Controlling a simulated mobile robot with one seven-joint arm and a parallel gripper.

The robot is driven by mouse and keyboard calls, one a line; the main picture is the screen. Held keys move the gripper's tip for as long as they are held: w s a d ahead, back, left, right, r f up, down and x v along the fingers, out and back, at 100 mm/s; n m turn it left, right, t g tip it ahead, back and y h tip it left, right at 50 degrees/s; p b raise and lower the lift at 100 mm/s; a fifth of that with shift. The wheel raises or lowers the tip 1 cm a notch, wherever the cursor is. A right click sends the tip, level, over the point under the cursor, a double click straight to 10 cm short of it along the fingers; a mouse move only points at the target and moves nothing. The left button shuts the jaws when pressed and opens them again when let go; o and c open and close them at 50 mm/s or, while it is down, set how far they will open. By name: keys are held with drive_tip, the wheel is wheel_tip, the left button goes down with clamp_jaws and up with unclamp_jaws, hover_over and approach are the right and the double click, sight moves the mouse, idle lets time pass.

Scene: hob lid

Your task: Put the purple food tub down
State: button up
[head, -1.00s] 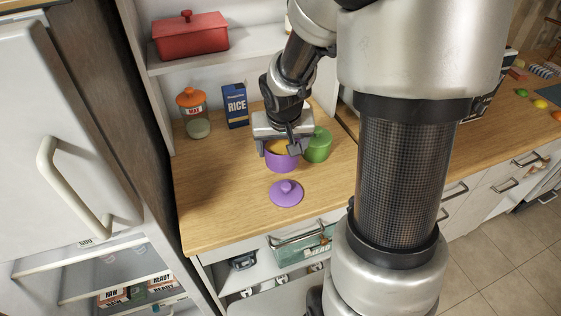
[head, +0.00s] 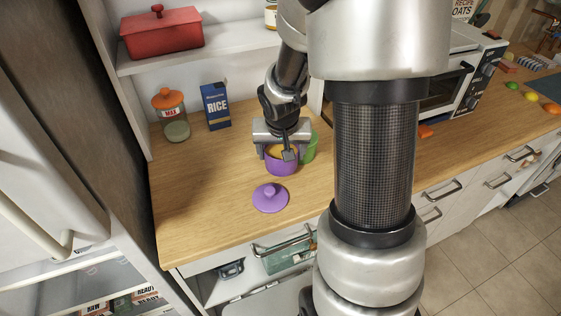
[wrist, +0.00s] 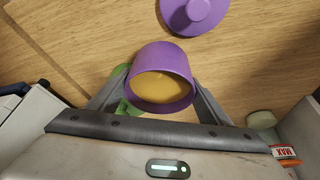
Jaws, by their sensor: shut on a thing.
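The purple food tub (head: 281,167) is open-topped and holds orange-yellow food. It is upright at the wooden counter (head: 200,210); whether its base touches the wood I cannot tell. My gripper (head: 280,152) is shut on the tub from the back, one finger on each side. In the wrist view the tub (wrist: 161,80) sits between both fingers. The purple lid (head: 270,197) lies flat on the counter in front of the tub, knob up, apart from it. It also shows in the wrist view (wrist: 196,10).
A green pot (head: 310,146) stands close behind the tub on the right, partly hidden. An orange-lidded jar (head: 172,116) and a blue rice box (head: 216,106) stand at the back left. The counter's left front is clear.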

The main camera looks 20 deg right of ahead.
drive_tip(key=shift+f+b, duration=0.3)
drive_tip(key=shift+f, duration=1.2)
drive_tip(key=shift+f, duration=0.2)
drive_tip(key=o, duration=1.6)
